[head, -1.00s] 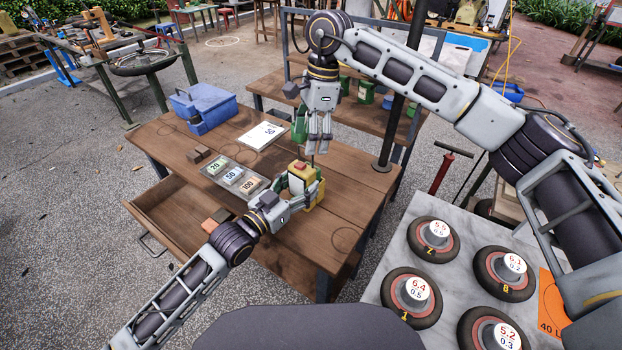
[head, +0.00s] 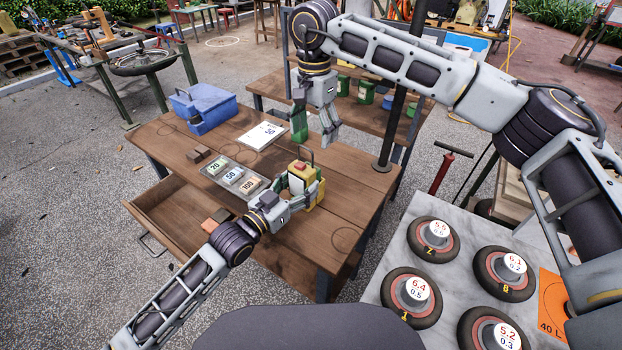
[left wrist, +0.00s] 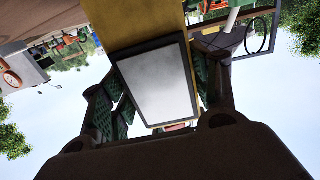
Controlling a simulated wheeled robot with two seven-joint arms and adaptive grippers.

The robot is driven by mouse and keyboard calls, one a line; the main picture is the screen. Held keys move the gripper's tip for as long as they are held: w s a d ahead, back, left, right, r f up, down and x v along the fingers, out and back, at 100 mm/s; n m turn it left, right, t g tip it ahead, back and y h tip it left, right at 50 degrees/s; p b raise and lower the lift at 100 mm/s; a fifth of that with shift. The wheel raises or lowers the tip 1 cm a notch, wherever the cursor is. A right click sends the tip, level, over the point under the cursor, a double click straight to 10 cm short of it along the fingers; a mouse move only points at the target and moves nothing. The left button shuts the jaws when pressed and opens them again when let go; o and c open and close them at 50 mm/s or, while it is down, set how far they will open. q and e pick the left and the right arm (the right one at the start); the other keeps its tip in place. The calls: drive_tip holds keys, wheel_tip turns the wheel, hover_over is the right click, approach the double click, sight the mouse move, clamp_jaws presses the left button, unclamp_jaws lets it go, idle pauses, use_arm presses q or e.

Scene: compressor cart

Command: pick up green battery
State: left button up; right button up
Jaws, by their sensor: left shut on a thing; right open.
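A green block (head: 299,122), which looks like the green battery, shows upright at the back of the wooden table in the head view. My right gripper (head: 322,138) is open, just right of it, pointing down. I cannot tell whether they touch. My left gripper (head: 292,200) is shut on a yellow device (head: 318,196) with a red top, at the table's right part. In the left wrist view, the yellow body (left wrist: 150,22) with a pale panel fills the space between the fingers (left wrist: 160,100). Part of the device is hidden by the left gripper.
A tray of numbered blocks (head: 207,169), a white card (head: 272,127) and a blue toolbox (head: 203,104) are on the table. A dark post (head: 388,140) stands close to the right gripper. Green tins (head: 365,92) stand on the bench behind. The table's front right is clear.

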drive_tip(key=shift+f, duration=3.4)
drive_tip(key=shift+f, duration=0.1)
drive_tip(key=shift+f, duration=2.5)
drive_tip(key=shift+c, duration=0.3)
drive_tip(key=c, duration=1.1)
drive_tip(key=shift+c, duration=0.2)
drive_tip(key=shift+r, duration=0.15)
